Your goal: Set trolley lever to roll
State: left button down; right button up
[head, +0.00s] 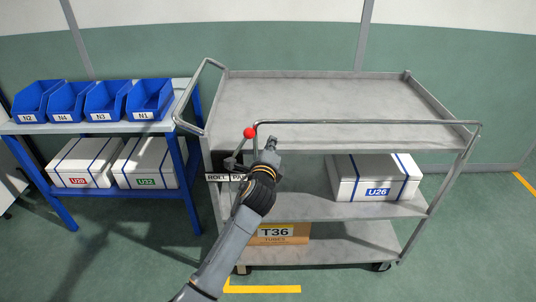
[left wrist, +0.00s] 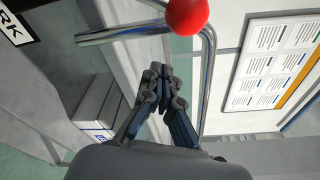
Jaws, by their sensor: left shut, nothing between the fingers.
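The grey metal trolley (head: 320,100) stands in the middle of the head view. At its left front is the lever, with a red knob (head: 249,132) and a rod that leans to the right, toward the PARK side. A ROLL/PARK label (head: 217,177) sits below it, with ROLL at left and PARK at right partly hidden by my arm. My left gripper (head: 271,144) is shut and empty, just right of and slightly below the knob. In the left wrist view the red knob (left wrist: 187,15) is beyond the shut fingertips (left wrist: 164,78), apart from them. My right gripper is not in view.
The trolley's handle rail (head: 370,122) runs close by the knob. A white U26 box (head: 345,185) is on the middle shelf and a T36 carton (head: 285,236) on the bottom one. The top shelf is bare. A blue rack (head: 190,190) with bins stands at left.

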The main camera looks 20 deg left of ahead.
aim_at(253, 136)
pick_arm(q)
jog(key=a, duration=0.1)
jog(key=s+a+r, duration=0.1)
jog(key=s+a+p, duration=0.1)
jog(key=shift+a+r, duration=0.1)
jog(key=shift+r, duration=0.25)
jog(key=shift+a+r, duration=0.1)
jog(key=shift+r, duration=0.05)
jog(key=shift+a+r+p, duration=0.1)
jog(key=shift+p, duration=0.2)
jog(key=shift+s+a+r+n+p, duration=0.15)
jog(key=shift+a+r+n+p, duration=0.25)
jog(key=shift+a+r+n, duration=0.15)
jog(key=shift+s+a+r+n+t+y+p, duration=0.25)
jog(key=shift+s+a+n, duration=0.4)
jog(key=shift+a+n, duration=1.45)
jog(key=shift+s+a+r+n+t+h+p, duration=0.1)
jog(key=shift+s+a+n+t+p, duration=0.45)
jog(key=shift+a+n, duration=1.55)
jog(key=shift+s+a+r+n+t+y+b, duration=0.15)
jog(key=shift+s+a+n, duration=0.65)
jog(key=shift+a+n, duration=1.3)
